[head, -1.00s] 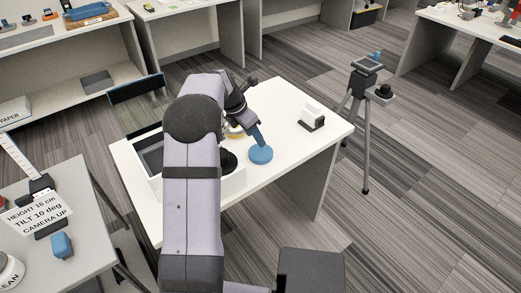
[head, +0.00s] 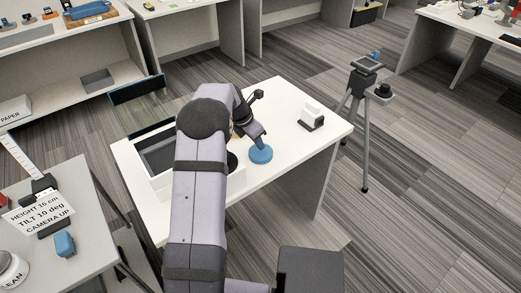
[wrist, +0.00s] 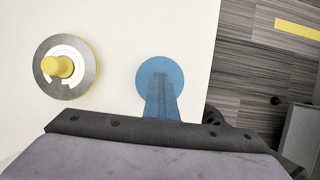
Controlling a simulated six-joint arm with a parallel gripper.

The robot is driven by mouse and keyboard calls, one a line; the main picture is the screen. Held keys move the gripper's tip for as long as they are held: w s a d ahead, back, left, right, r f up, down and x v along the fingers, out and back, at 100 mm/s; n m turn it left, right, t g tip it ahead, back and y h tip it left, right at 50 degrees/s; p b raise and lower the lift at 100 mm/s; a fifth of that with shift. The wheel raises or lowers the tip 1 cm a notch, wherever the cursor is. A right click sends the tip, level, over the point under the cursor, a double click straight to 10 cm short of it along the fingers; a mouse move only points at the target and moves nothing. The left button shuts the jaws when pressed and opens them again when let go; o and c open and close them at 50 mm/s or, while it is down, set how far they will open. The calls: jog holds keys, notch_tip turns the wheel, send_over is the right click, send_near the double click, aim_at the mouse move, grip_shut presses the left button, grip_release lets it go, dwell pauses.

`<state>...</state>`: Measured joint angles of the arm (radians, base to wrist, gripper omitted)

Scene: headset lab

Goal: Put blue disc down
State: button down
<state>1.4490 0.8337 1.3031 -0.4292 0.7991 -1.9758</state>
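The blue disc (head: 260,154) is at the white table's right half, low at the tip of my gripper (head: 258,143). In the wrist view the blue disc (wrist: 158,76) shows as a round face, with a blue stem-like part (wrist: 162,104) running from it toward my gripper. The disc looks level and at the table surface; I cannot tell whether it fully rests there. My gripper's fingers are hidden behind the dark wrist edge, so their opening does not show.
A grey-and-yellow disc with a yellow knob (wrist: 63,67) lies left of the blue disc in the wrist view. A white box with a dark interior (head: 160,155) stands at the table's left. A small white device (head: 312,118) is at the right, near the table edge. A tripod (head: 366,90) stands beyond.

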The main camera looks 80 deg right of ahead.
jog(key=c, duration=1.4)
grip_release()
jog(key=shift+c, duration=0.2)
jog(key=b+v, duration=0.1)
jog(key=v, duration=0.6)
jog(key=shift+w+r+b, duration=0.15)
jog(key=shift+b, duration=0.2)
